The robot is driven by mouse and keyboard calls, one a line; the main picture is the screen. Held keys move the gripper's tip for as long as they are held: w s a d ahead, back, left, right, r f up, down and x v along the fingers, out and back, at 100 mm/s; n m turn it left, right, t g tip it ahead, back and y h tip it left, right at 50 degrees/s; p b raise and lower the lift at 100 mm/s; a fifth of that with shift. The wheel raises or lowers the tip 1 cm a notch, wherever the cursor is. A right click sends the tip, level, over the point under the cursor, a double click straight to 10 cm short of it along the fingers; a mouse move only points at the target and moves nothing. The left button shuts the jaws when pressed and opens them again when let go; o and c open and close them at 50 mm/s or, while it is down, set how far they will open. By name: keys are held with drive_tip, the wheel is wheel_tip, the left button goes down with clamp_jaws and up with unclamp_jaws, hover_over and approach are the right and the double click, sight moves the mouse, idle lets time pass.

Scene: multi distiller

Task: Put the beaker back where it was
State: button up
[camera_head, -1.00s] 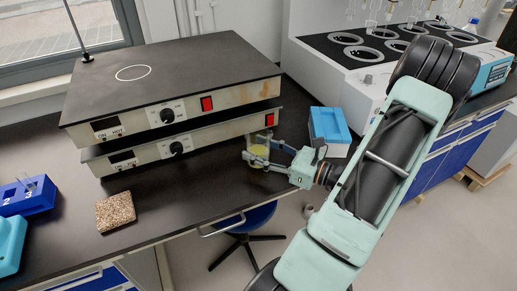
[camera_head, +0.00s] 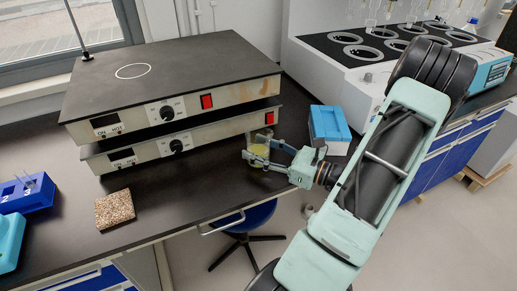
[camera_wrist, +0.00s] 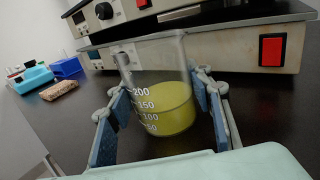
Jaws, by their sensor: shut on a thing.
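The beaker (camera_wrist: 168,105) is clear glass with white volume marks and holds yellow-green liquid. It stands upright between the two blue-padded fingers of my gripper (camera_wrist: 162,125) in the wrist view. My gripper is shut on it. In the head view the beaker (camera_head: 258,155) shows small at the tip of my gripper (camera_head: 262,158), in front of the lower hot plate's right end. It is at or just above the dark bench top; I cannot tell whether its base touches.
Two stacked hot plates (camera_head: 172,85) stand behind the beaker, with a white ring on the upper top. A blue-lidded box (camera_head: 329,127) stands right of my gripper. A speckled block (camera_head: 115,211) and blue racks (camera_head: 28,194) are at left. Bench top (camera_head: 190,190) between is clear.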

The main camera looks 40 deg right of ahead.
drive_tip(key=shift+s+a+f, duration=0.1)
drive_tip(key=shift+a+f, duration=0.05)
drive_tip(key=shift+f, duration=0.35)
drive_tip(key=shift+s+a+f, duration=0.1)
drive_tip(key=shift+f, duration=0.4)
drive_tip(key=o, duration=1.4)
drive_tip(key=shift+s, duration=0.1)
drive_tip(key=v, duration=0.4)
drive_tip(key=r+v, duration=0.1)
drive_tip(key=v, duration=0.2)
drive_tip(key=r+v, duration=0.1)
drive_tip(key=v, duration=0.3)
drive_tip(key=shift+s+d, duration=0.25)
drive_tip(key=shift+d, duration=0.15)
